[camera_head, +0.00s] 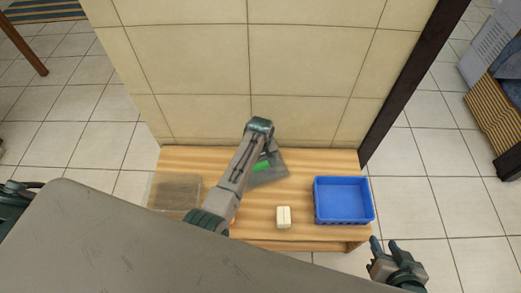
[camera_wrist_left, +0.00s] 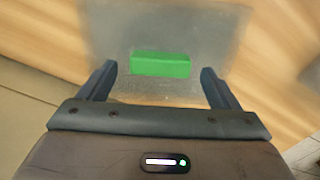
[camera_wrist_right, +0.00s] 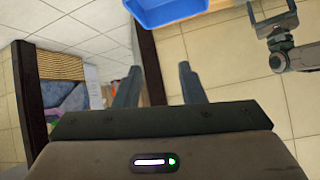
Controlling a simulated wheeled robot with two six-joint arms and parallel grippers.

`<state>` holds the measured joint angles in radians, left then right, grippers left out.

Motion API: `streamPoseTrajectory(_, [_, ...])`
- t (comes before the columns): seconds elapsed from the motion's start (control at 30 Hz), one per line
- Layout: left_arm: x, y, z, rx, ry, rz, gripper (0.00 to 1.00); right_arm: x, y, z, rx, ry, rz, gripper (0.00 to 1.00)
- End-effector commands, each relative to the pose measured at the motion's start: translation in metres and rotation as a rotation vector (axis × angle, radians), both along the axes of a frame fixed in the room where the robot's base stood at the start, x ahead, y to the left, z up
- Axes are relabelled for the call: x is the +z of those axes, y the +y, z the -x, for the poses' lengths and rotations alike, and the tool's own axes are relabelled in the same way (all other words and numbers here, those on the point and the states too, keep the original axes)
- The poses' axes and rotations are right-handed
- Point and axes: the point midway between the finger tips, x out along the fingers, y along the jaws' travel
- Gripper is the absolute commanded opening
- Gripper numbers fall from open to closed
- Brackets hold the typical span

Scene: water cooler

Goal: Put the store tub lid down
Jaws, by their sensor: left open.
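The store tub lid (camera_head: 270,178) is a grey, see-through sheet with a green handle (camera_head: 262,166). It appears to lie on the wooden table near the wall, partly hidden by my left arm. The lid (camera_wrist_left: 215,45) and its green handle (camera_wrist_left: 160,64) also show in the left wrist view. My left gripper (camera_wrist_left: 160,70) is open, its fingers apart on either side of the handle with gaps at both ends. A clear tub (camera_head: 175,192) stands at the table's left end. My right gripper (camera_head: 384,247) is open and empty, off the table's front right corner.
A blue crate (camera_head: 343,203) stands at the table's right end and looks empty. A small cream block (camera_head: 284,217) sits near the front edge, left of the crate. The tiled wall (camera_head: 250,60) rises behind the table (camera_head: 300,160). My grey body covers the lower left.

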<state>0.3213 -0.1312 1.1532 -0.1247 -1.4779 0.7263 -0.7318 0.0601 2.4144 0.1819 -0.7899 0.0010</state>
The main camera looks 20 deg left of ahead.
Motion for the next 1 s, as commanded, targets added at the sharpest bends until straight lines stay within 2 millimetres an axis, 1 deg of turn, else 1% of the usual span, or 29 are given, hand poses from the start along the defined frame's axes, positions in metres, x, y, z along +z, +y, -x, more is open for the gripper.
streamPoseTrajectory(0.03, [0.012,0.0,0.0,0.0,-0.003,0.0,0.84,0.001,0.0,0.005,0.006,0.036,0.005,0.36])
streamPoseTrajectory(0.07, [0.018,0.0,0.0,0.0,-0.003,0.001,0.84,0.0,0.0,0.008,0.01,0.062,0.009,0.36])
streamPoseTrajectory(0.2, [0.051,-0.001,0.0,0.0,-0.003,0.001,0.84,0.006,-0.005,0.01,0.023,0.13,0.049,0.36])
streamPoseTrajectory(0.3, [0.071,0.0,0.0,0.0,-0.002,0.001,0.84,0.008,-0.007,0.013,0.03,0.173,0.07,0.36])
streamPoseTrajectory(0.4, [0.086,0.0,0.0,0.0,-0.001,0.0,0.84,0.009,-0.01,0.015,0.033,0.203,0.088,0.36])
streamPoseTrajectory(0.5, [0.096,0.0,0.0,0.0,0.0,0.0,0.84,0.01,-0.012,0.016,0.035,0.225,0.099,0.36])
streamPoseTrajectory(0.7, [0.103,0.0,0.0,0.0,-0.001,-0.001,0.84,0.01,-0.013,0.018,0.036,0.24,0.107,0.36])
streamPoseTrajectory(0.77, [0.102,0.001,0.001,-0.001,-0.001,0.0,0.84,0.01,-0.013,0.018,0.036,0.241,0.107,0.36])
streamPoseTrajectory(0.83, [0.099,0.004,0.007,-0.009,-0.011,0.0,0.84,0.01,-0.013,0.018,0.036,0.24,0.107,0.36])
streamPoseTrajectory(0.87, [0.097,0.006,0.011,-0.017,-0.018,0.002,0.84,0.01,-0.013,0.018,0.036,0.24,0.107,0.36])
streamPoseTrajectory(0.93, [0.091,0.014,0.026,-0.042,-0.05,0.003,0.84,0.01,-0.013,0.018,0.036,0.24,0.107,0.36])
streamPoseTrajectory(0.97, [0.088,0.019,0.034,-0.057,-0.067,0.003,0.84,0.01,-0.013,0.018,0.036,0.24,0.107,0.36])
streamPoseTrajectory(1.0, [0.084,0.026,0.048,-0.082,-0.095,0.002,0.84,0.01,-0.013,0.018,0.036,0.24,0.107,0.36])
